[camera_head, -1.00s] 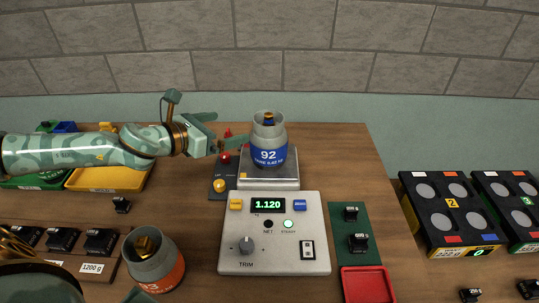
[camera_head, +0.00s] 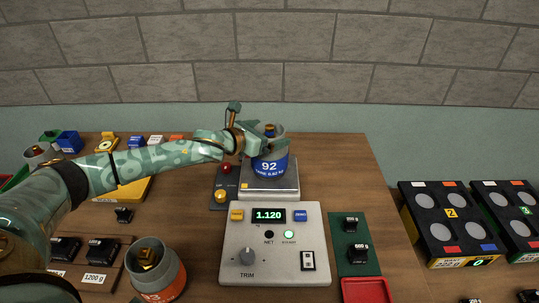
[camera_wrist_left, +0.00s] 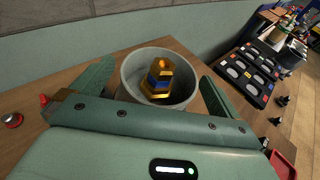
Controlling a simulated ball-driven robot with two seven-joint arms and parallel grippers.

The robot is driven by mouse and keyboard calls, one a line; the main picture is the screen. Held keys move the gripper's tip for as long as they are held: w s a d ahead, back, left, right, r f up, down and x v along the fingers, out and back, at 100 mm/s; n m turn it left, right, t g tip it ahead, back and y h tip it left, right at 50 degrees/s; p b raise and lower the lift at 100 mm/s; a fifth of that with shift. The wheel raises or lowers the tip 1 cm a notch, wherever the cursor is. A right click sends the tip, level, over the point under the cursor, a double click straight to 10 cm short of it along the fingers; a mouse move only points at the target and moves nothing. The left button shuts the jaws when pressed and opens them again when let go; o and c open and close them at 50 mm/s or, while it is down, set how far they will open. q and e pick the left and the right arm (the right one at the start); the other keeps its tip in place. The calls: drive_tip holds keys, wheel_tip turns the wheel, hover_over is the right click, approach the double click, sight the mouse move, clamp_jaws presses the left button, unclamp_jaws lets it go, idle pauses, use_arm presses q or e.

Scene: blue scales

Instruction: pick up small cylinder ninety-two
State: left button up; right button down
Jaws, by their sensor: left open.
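The small cylinder ninety-two (camera_head: 269,165), grey with a blue "92" band and a brass-and-blue knob inside its open top, stands upright on the scale's weighing plate (camera_head: 268,190). My left gripper (camera_head: 265,143) is at its upper part, reaching in from the left. In the left wrist view the jaws (camera_wrist_left: 157,88) are open, one finger on each side of the cylinder's grey rim (camera_wrist_left: 126,80). I cannot tell whether either finger touches it. Part of the cylinder's upper side is hidden by the gripper in the head view. My right gripper is not in view.
The scale's console (camera_head: 275,242) reads 1.120 in front of the plate. An orange-banded cylinder (camera_head: 156,270) stands at the front left. Black weights sit on a green strip (camera_head: 348,228) to the right, above a red tray (camera_head: 366,291). Red and yellow knobs stand left of the plate.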

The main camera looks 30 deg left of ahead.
use_arm(q)
drive_tip(key=shift+x, duration=0.8)
drive_tip(key=shift+s+r, duration=0.1)
drive_tip(key=c, duration=2)
drive_tip(key=shift+r, duration=0.15)
drive_tip(key=shift+c, duration=0.6)
drive_tip(key=shift+r, duration=0.1)
